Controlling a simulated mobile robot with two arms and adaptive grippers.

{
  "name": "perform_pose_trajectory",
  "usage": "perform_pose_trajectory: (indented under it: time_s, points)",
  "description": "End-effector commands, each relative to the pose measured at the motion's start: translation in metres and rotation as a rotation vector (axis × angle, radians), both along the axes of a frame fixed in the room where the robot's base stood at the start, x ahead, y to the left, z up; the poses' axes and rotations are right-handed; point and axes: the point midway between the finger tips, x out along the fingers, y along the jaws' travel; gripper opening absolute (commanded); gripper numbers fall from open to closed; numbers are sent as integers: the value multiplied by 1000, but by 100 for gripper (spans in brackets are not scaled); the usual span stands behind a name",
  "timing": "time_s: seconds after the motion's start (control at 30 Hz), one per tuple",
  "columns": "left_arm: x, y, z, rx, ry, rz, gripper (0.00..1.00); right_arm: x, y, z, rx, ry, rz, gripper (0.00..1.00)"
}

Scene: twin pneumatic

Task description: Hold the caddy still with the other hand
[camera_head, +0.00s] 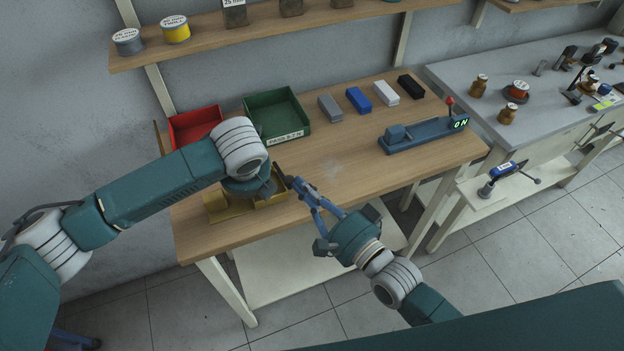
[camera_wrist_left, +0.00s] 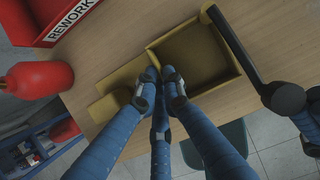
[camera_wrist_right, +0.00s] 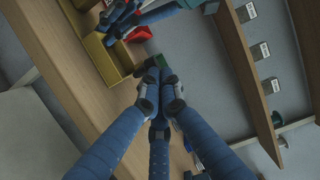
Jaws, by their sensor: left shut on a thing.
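The yellow caddy (camera_head: 215,207) stands on the wooden bench near its front left edge, partly hidden under my left arm. In the left wrist view its open square compartment (camera_wrist_left: 194,92) looks empty. My left gripper (camera_wrist_left: 160,76) is shut on a thin wall of the caddy, beside that compartment. My right gripper (camera_head: 291,181) is just right of the caddy, above the bench. In the right wrist view its fingertips (camera_wrist_right: 160,78) are together, with nothing seen between them. The caddy (camera_wrist_right: 100,50) shows there beyond the tips, apart from them.
A red bin (camera_head: 195,122) and a green bin (camera_head: 284,113) stand behind the caddy. Grey, blue, white and black blocks (camera_head: 358,99) lie along the back. A blue fixture (camera_head: 425,133) reading ON stands at right. The bench middle is clear.

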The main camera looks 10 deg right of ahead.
Motion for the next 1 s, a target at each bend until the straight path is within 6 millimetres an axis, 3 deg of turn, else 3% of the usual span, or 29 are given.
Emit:
perform_pose_trajectory:
  time_s: [0.27,0.6,1.0]
  points:
    - [0,-1,1,-1,0,-2,0,-10,21,-1,1,8,-170,0]
    - [0,-1,1,-1,0,-1,0,-15,44,-1,-5,5,-168,0]
    - [0,-1,0,-1,0,-1,0,-15,53,-1,-6,3,-167,0]
